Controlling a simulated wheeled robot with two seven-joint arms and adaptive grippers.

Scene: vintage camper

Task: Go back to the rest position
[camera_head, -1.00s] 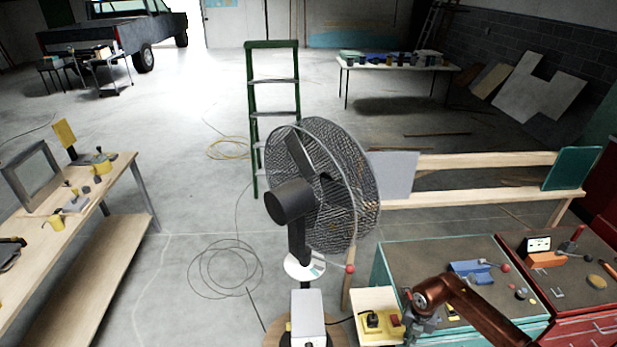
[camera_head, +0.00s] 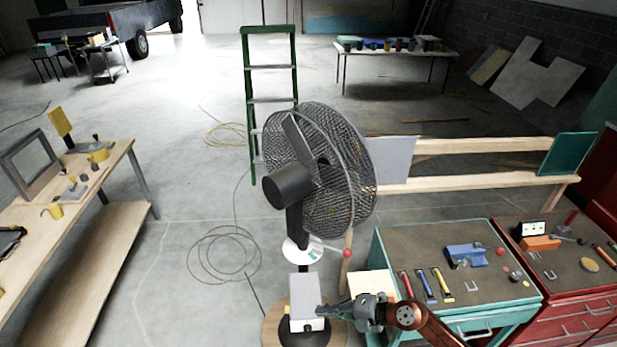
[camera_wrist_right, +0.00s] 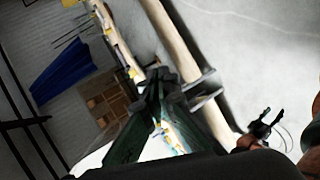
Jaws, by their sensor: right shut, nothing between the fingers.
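My right gripper (camera_head: 324,312) is shut and empty. In the head view it points left, at the lower middle, in front of the light box (camera_head: 307,295) at the foot of the fan; I cannot tell whether it touches it. My copper-coloured right arm comes in from the lower right. In the right wrist view the closed dark fingers (camera_wrist_right: 158,82) show with nothing between them. My left gripper does not show in the head view. A small dark forked part at the right of the wrist view is unclear.
A caged fan (camera_head: 318,170) stands close ahead. A teal workbench (camera_head: 400,245) with tools is right, beside a red cabinet (camera_head: 575,315). A wooden table (camera_head: 110,185) is left. A green ladder (camera_head: 247,110) stands behind the fan. Cable loops lie on the floor.

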